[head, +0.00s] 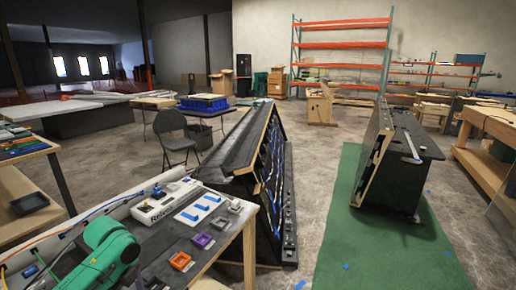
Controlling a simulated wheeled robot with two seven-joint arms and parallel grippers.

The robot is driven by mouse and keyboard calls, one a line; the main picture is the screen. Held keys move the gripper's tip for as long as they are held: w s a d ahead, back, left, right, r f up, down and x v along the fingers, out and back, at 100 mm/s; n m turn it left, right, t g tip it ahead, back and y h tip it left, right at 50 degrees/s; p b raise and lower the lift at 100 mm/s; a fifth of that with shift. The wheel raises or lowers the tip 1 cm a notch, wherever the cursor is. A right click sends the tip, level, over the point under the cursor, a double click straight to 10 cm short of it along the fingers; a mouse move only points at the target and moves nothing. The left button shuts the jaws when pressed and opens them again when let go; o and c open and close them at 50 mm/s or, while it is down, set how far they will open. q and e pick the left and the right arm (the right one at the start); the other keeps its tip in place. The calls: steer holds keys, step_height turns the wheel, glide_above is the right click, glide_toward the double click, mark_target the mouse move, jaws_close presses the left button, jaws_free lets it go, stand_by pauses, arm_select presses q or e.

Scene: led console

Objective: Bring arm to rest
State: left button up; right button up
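A green and black arm link (105,258) shows at the lower left, over the near end of a dark workbench top (160,245). It appears to be part of my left arm. I see no gripper fingers on it, and my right arm is out of view. On the bench is a white console box (163,203) with lettering on its side. Blue bars (192,215) lie beside it. Orange (181,261), purple (203,241), grey (219,223) and whitish (235,206) square pieces line the right edge, apart from the arm link.
Orange and blue cables (40,245) run along the bench's left side. A large dark slanted panel (262,175) stands just beyond the bench. A green floor mat (360,250) carries another panel stand (395,160). A folding chair (177,137) stands behind. Bare floor lies between.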

arm_select(q)
steer(key=s+d+f+n+t+h, duration=0.25)
steer(key=s+d+f+n, duration=0.55)
steer(key=s+d+n, duration=0.5)
steer(key=s+a+n+y, duration=0.2)
steer(key=s+n, duration=0.1)
steer(key=n, duration=0.3)
steer(key=s+f, duration=0.2)
steer(key=f, duration=1)
steer(key=s+f, duration=0.2)
steer(key=f, duration=0.9)
steer(key=s+a+f+g, duration=0.1)
steer(key=s+a+f, duration=0.2)
steer(key=s+f, duration=1.1)
steer(key=shift+s+a+g, duration=0.15)
steer(key=shift+s+g, duration=0.2)
steer(key=shift+s, duration=0.7)
